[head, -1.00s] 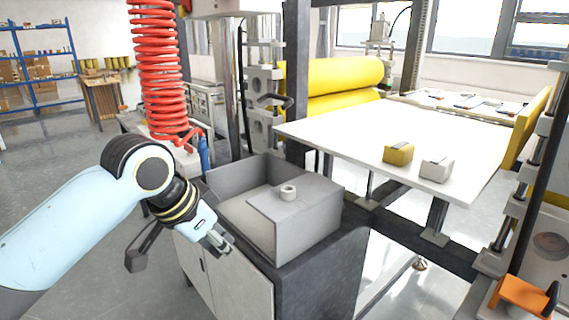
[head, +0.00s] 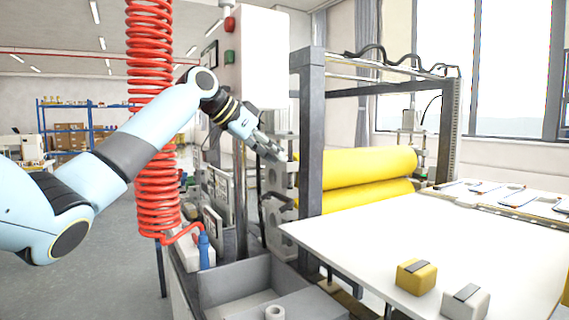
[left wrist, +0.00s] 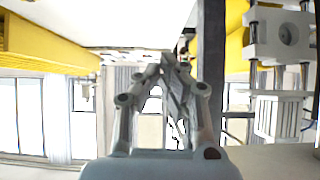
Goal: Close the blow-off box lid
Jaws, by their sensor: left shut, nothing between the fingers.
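The grey blow-off box (head: 235,280) is at the bottom of the head view, cut off by the frame edge. Its left part is open and shows the inside. A flat grey lid panel (head: 310,305) with a round ring-like knob (head: 274,312) covers part of its right side. My left gripper (head: 279,155) is raised well above and behind the box, near the press frame, apart from the lid. Its fingers are together and empty; they also show in the left wrist view (left wrist: 168,62). My right gripper is not in view.
A red coiled hose (head: 152,130) hangs left of the box, near my left arm. A dark press frame (head: 312,130) and yellow rollers (head: 365,170) stand behind. A white table (head: 400,235) at right holds a yellow block (head: 416,276) and a white block (head: 466,301).

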